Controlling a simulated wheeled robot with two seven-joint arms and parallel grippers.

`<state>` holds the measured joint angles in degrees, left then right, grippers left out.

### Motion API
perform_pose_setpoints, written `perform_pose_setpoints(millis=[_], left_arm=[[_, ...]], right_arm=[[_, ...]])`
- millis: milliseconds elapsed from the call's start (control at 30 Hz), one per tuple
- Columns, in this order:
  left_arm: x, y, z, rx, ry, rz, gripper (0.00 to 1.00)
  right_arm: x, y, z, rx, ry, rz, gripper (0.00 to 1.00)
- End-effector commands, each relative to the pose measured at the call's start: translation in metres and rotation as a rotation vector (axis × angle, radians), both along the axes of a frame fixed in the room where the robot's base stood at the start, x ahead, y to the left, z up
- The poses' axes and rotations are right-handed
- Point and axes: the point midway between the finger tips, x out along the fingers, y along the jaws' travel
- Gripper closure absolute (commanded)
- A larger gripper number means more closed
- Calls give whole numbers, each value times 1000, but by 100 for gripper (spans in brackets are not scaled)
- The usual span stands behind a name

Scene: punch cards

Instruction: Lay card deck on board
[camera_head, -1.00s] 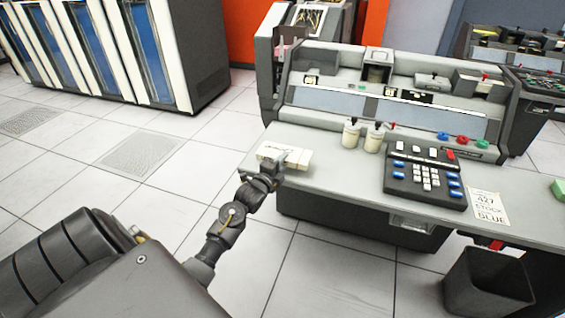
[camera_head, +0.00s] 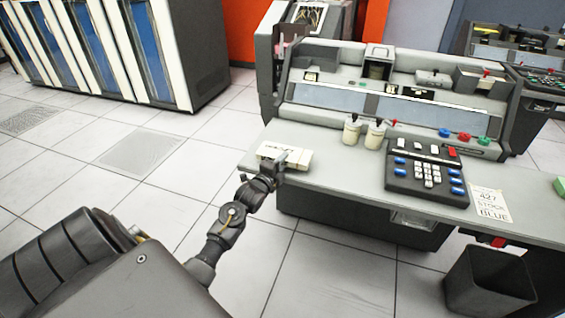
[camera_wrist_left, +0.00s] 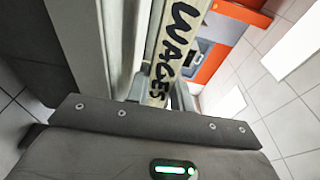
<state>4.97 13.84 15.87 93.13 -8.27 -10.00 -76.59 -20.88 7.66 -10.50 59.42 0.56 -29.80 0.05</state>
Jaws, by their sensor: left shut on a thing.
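The card deck (camera_head: 297,158) is a cream block at the left end of the grey desk board (camera_head: 330,170). My left gripper (camera_head: 277,163) is at its near side and is shut on it. In the left wrist view the card deck (camera_wrist_left: 178,50) shows close up between the fingers, with "WAGES" in black letters on its side. Whether its underside touches the desk cannot be told. My right gripper is not in view.
Two white pots (camera_head: 362,133) stand on the desk right of the deck. A black keypad (camera_head: 427,178) and a paper sign (camera_head: 490,204) lie further right. A dark bin (camera_head: 488,282) stands on the floor in front. The desk between deck and keypad is mostly clear.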

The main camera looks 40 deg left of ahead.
Motion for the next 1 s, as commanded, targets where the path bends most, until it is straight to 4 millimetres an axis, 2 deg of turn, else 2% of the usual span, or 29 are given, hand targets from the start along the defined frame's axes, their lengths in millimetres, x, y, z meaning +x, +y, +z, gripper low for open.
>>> perform_pose_setpoints(millis=[67,100,267,533,633,1000], left_arm=[[0,0,1,0,-3,0,100],[0,0,1,0,-3,0,74],[0,0,1,0,-3,0,53],[-1,0,-1,0,2,0,52],[-8,-1,-2,1,3,0,52],[-76,-12,-1,1,1,0,52]], right_arm=[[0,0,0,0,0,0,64],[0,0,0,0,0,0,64],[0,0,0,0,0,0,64],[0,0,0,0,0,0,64],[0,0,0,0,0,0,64],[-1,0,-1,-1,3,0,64]])
